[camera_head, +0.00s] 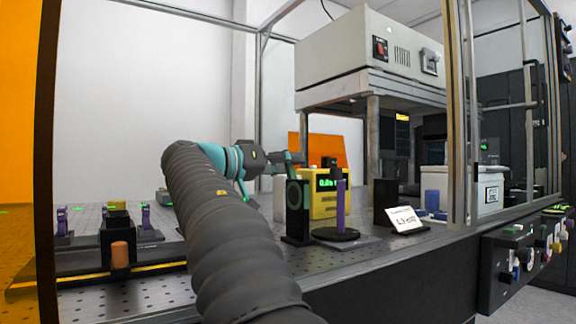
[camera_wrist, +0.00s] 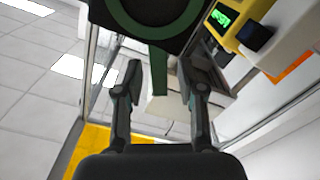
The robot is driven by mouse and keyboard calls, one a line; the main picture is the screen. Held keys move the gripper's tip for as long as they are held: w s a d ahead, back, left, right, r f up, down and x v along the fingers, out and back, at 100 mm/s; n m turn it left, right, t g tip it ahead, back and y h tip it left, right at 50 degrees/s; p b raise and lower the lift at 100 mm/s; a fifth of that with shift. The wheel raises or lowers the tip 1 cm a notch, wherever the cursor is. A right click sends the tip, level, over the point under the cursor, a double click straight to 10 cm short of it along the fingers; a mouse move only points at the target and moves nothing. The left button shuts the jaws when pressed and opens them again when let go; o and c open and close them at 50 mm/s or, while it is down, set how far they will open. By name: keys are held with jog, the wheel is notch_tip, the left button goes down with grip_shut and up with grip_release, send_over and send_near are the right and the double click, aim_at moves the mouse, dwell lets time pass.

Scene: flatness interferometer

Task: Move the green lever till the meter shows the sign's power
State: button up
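The green lever (camera_wrist: 159,78) sticks out from a black mount with a green ring (camera_head: 294,195). In the wrist view it lies between my gripper's fingers (camera_wrist: 158,72), with a gap on both sides. My gripper (camera_head: 291,158) is open, at the top of the mount in the head view. The yellow meter (camera_head: 318,205) stands behind the mount; its green display (camera_head: 328,183) seems to start with 0, the rest too small to read surely. The display also shows in the wrist view (camera_wrist: 222,17). The white sign (camera_head: 403,220) leans to the right; its value is blurred.
A purple post on a black round base (camera_head: 336,234) stands right of the mount. A black block (camera_head: 385,200) is behind the sign. A grey instrument (camera_head: 365,45) sits on a raised shelf. Metal frame posts (camera_head: 463,110) edge the bench.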

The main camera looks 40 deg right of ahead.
jog(key=w+a, duration=0.1)
jog(key=a, duration=1.1)
dwell(0.5)
